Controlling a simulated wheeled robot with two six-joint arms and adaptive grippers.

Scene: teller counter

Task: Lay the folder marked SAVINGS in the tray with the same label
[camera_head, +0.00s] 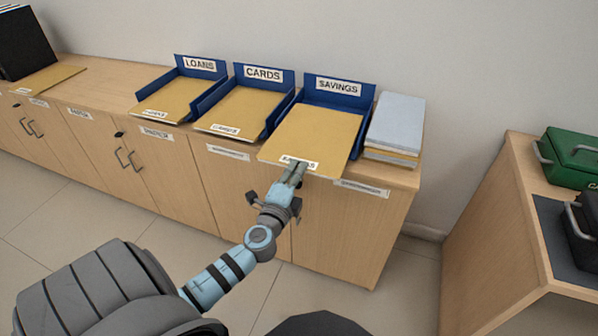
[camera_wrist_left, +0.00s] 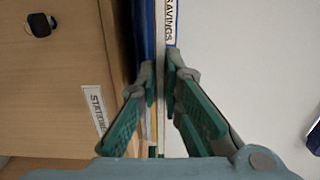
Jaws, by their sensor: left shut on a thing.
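The folder marked SAVINGS (camera_head: 312,135) is tan, with a white label at its front edge partly hidden by my fingers. It lies over the blue SAVINGS tray (camera_head: 340,94), in front of the tray's labelled back plate, and its front end sticks out past the counter edge. I cannot tell whether it touches the tray floor. My left gripper (camera_head: 294,170) is shut on the folder's front edge. In the left wrist view the fingers (camera_wrist_left: 160,88) pinch the folder edge-on, with the tray's SAVINGS label (camera_wrist_left: 169,22) beyond. My right gripper is not in view.
The LOANS tray (camera_head: 199,66) and CARDS tray (camera_head: 263,74) stand to the left, each with a tan folder. A stack of pale and tan folders (camera_head: 397,118) is close on the right. A side table with a green box (camera_head: 568,158) stands further right.

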